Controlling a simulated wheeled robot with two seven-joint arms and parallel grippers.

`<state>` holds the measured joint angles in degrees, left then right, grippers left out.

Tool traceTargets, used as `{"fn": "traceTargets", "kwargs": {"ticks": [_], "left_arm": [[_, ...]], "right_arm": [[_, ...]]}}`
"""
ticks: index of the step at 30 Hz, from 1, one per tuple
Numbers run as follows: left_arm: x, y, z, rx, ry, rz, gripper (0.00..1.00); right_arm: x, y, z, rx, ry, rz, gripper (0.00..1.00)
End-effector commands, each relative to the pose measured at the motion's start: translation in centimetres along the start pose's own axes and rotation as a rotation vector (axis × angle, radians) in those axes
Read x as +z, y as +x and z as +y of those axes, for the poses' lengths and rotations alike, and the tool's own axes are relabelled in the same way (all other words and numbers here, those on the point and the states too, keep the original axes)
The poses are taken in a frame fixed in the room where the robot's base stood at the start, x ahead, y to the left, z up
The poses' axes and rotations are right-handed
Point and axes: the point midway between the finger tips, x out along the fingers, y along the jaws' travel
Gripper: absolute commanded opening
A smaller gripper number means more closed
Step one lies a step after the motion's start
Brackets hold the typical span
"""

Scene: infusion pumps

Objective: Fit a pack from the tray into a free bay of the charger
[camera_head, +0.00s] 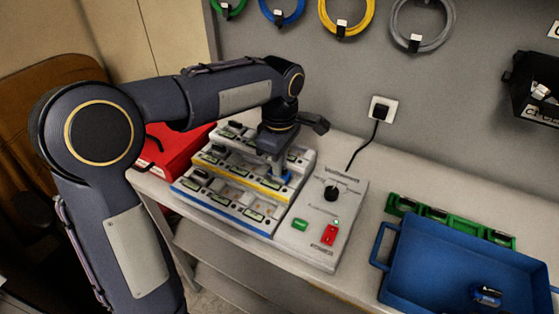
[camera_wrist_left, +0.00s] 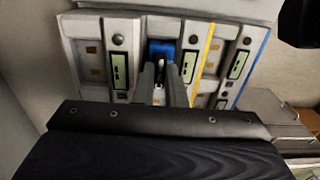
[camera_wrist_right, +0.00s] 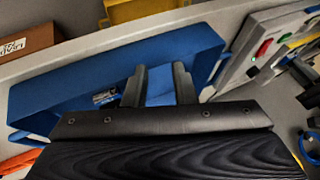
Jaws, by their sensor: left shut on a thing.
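The charger (camera_head: 262,222) is a stepped white block with rows of bays, edged in blue and yellow; its bays with gold contacts (camera_wrist_left: 97,72) show in the left wrist view. My left gripper (camera_head: 277,162) is over the upper rows, shut on a blue pack (camera_wrist_left: 160,47). The pack is at a bay in the left wrist view; the fingers hide part of it, and I cannot tell if it is seated. The blue tray (camera_head: 412,262) holds a blue and black pack (camera_head: 487,294). My right gripper (camera_wrist_right: 160,88) is open and empty, above the tray in the right wrist view.
A control panel (camera_head: 322,220) with a knob, a green button and a red switch adjoins the charger. A green rack (camera_head: 462,228) lies behind the tray. A red box (camera_head: 172,150) stands left of the charger. Bare table separates panel and tray.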

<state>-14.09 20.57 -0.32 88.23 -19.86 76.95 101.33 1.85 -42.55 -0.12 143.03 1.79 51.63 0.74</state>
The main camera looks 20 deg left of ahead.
Motion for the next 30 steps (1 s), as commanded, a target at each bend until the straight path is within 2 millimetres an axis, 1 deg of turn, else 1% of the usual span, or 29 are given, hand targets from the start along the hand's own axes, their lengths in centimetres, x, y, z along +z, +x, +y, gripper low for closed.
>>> {"fn": "traceTargets", "kwargs": {"ticks": [13, 14, 19, 30], "left_arm": [[0.01, 0.55, 0.0, 0.0, 0.0, 0.0, 0.0], [0.01, 0.52, 0.0, 0.0, 0.0, 0.0, 0.13], [0.01, 0.52, 0.01, 0.0, 0.0, 0.0, 0.35], [0.0, 0.5, 0.13, 0.005, 0.0, 0.0, 0.36]], "right_arm": [[0.08, 0.16, 0.07, 0.0, 0.0, 0.0, 0.25], [0.07, 0.14, 0.07, 0.0, 0.0, 0.0, 0.25], [0.07, 0.14, 0.06, 0.0, 0.0, 0.0, 0.25], [0.07, 0.15, 0.07, 0.0, 0.0, 0.0, 0.25]]}}
